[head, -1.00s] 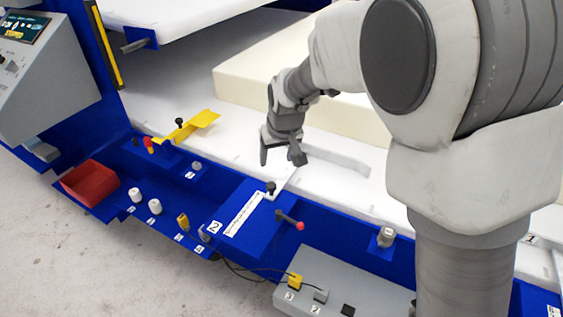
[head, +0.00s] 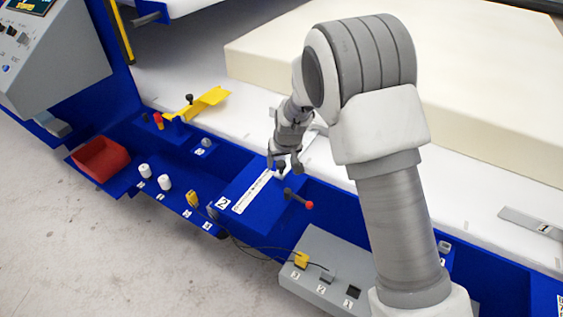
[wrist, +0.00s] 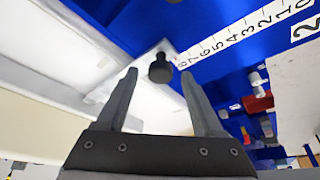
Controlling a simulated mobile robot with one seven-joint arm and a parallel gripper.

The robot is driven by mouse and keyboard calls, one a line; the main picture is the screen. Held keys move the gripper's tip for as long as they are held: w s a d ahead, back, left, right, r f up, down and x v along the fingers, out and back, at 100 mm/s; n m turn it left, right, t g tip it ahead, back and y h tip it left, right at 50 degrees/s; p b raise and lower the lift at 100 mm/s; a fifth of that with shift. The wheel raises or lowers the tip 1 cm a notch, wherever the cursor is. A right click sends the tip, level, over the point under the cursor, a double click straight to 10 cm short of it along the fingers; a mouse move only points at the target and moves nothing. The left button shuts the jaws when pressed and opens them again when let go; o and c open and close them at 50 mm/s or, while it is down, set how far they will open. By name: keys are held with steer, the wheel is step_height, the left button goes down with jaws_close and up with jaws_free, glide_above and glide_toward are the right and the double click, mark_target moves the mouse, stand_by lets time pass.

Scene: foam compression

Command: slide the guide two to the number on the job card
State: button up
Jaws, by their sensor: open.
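Guide two's black knob (wrist: 160,70) shows in the wrist view between my gripper's fingertips, with a pale plate behind it. It sits near the 8 end of a white number scale (wrist: 240,38) on blue. In the head view the scale (head: 252,192) lies on the blue deck beside a "2" label (head: 223,203). My gripper (head: 284,170) is open at the scale's upper end, pointing down, and largely hides the knob there. In the wrist view its fingers (wrist: 159,75) are either side of the knob; contact cannot be told. I cannot make out a job card.
A lever with a red ball (head: 308,205) stands right of the scale. A grey box (head: 325,272) with a cable is in front. A yellow bracket (head: 205,102), white knobs (head: 164,182) and a red bin (head: 98,157) are to the left. A large foam block (head: 400,90) lies behind.

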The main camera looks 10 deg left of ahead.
steer(key=shift+w+f, duration=0.15)
steer(key=shift+f, duration=0.15)
steer(key=shift+c, duration=0.3)
jaws_close()
stand_by(1.0)
